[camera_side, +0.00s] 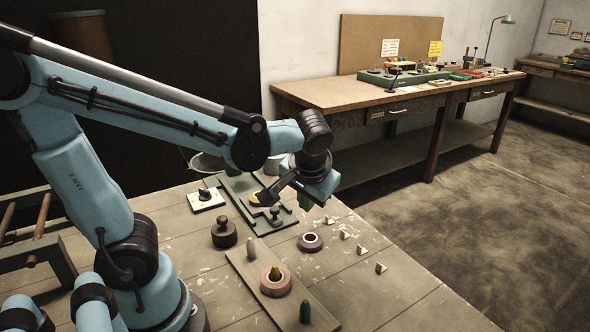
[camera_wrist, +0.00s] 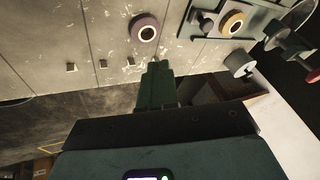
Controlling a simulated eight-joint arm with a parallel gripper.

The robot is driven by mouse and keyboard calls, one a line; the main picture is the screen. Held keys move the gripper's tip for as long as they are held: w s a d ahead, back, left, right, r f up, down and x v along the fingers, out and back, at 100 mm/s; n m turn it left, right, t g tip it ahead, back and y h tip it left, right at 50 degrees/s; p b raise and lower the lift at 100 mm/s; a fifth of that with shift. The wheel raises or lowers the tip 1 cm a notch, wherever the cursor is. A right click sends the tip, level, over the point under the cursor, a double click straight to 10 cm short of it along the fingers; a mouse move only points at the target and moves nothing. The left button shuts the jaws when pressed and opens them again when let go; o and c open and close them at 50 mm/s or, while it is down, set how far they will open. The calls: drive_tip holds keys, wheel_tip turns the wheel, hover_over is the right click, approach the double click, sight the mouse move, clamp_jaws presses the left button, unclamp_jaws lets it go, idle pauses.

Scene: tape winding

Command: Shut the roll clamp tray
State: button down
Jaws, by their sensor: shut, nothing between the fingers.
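The roll clamp tray appears to be the green-grey flat fixture (camera_side: 290,222) behind the middle of the worktable, though my arm partly covers it. A tan tape roll (camera_side: 256,199) sits on it. In the wrist view the fixture (camera_wrist: 200,18) is at the top right, with the tan roll (camera_wrist: 232,24) on it. I cannot tell how far the tray stands open. My gripper (camera_side: 305,204) is above the table by the fixture's right side in the side view. In the wrist view its green fingers (camera_wrist: 157,72) are together and empty, apart from the fixture.
A purple tape roll (camera_side: 310,242) lies on the table, with several small pale blocks (camera_side: 381,267) to its right. A dark knobbed weight (camera_side: 224,234) stands left. The front right table is clear.

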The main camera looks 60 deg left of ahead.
drive_tip(key=a+f, duration=0.2)
drive_tip(key=w+a+f+n+g+y, duration=0.1)
drive_tip(key=a+f, duration=0.1)
drive_tip(key=f, duration=0.1)
drive_tip(key=w+a+f+n+y, duration=0.1)
drive_tip(key=a+f, duration=0.1)
drive_tip(key=f, duration=0.1)
drive_tip(key=shift+w+a, duration=0.2)
drive_tip(key=shift+a, duration=0.1)
drive_tip(key=shift+s+a+f, duration=0.15)
drive_tip(key=shift+s+a, duration=0.15)
drive_tip(key=shift+a, duration=0.25)
drive_tip(key=shift+s+a+f, duration=0.1)
drive_tip(key=shift+s+a, duration=0.15)
drive_tip(key=shift+a, duration=0.25)
drive_tip(key=shift+s+a+f, duration=0.15)
drive_tip(key=shift+s+a, duration=0.2)
drive_tip(key=shift+a, duration=0.4)
drive_tip(key=shift+a, duration=0.1)
drive_tip(key=a, duration=1.3)
drive_tip(key=shift+a, duration=0.15)
